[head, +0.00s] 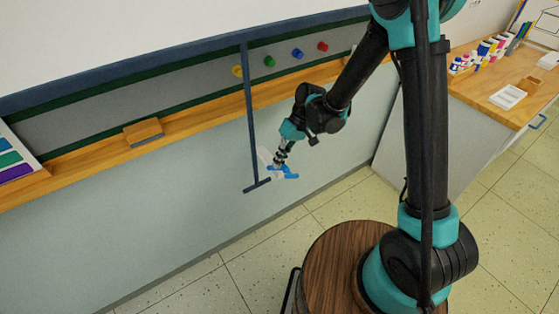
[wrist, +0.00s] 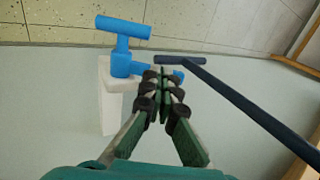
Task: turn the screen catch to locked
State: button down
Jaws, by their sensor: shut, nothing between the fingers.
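The screen catch is a bright blue piece with a T-shaped handle (wrist: 124,42) on a white block (wrist: 112,95) fixed to the pale wall. In the head view the blue catch (head: 287,172) shows low on the wall, just right of the dark pull bar's foot. My gripper (wrist: 163,78) is shut and empty, its fingertips in front of the catch's blue side arm, partly hiding it. I cannot tell whether they touch it. In the head view my gripper (head: 279,164) is at the catch. No lock marking is readable.
A dark blue T-shaped pull bar (head: 249,120) hangs beside the catch, and it also shows in the wrist view (wrist: 240,100). A wooden ledge (head: 85,158) runs along the wall with an eraser (head: 143,132). Colored magnets (head: 298,53) sit above. A desk (head: 480,85) stands right.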

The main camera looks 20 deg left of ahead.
aim_at(273, 168)
jog(key=shift+s+a+f+t+h, duration=0.3)
jog(key=shift+s+a+t+h, duration=0.15)
jog(key=shift+t+h, duration=0.2)
jog(key=shift+s+a+f+t+h, duration=0.15)
jog(key=shift+s+f+t+h, duration=0.1)
jog(key=shift+t+h, duration=0.25)
jog(key=shift+s+a+f+t+h, duration=0.1)
jog(key=shift+s+f+t+h, duration=0.1)
jog(key=shift+t+h, duration=0.25)
jog(key=shift+f, duration=0.2)
jog(key=shift+a+f, duration=0.1)
